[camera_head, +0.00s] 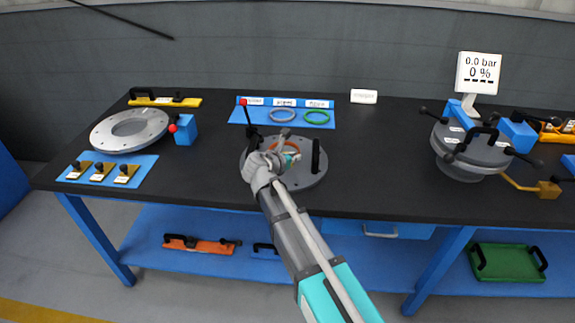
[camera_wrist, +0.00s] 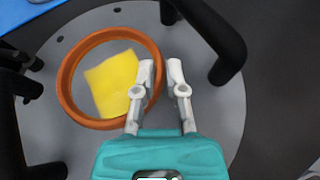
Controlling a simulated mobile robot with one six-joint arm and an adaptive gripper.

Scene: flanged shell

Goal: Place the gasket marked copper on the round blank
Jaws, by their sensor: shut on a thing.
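The copper gasket, an orange ring (camera_head: 290,147), is over the round blank (camera_head: 312,178), a grey disc with black handles. In the wrist view the orange ring (camera_wrist: 68,85) lies left of my gripper (camera_wrist: 161,72), its right rim between the fingers. My gripper (camera_head: 284,160) is shut on that rim. A yellow patch (camera_wrist: 112,80) on the blank shows through the ring. I cannot tell whether the ring touches the blank. My arm and gripper hide part of the blank in the head view.
A blue mat (camera_head: 237,117) behind holds a grey-blue ring (camera_head: 282,108) and a green ring (camera_head: 317,123). A flanged disc (camera_head: 100,133) stands left and a grey vessel with handles (camera_head: 460,172) right. Two black handles (camera_wrist: 228,65) rise close around my gripper. Bare table lies right of the blank.

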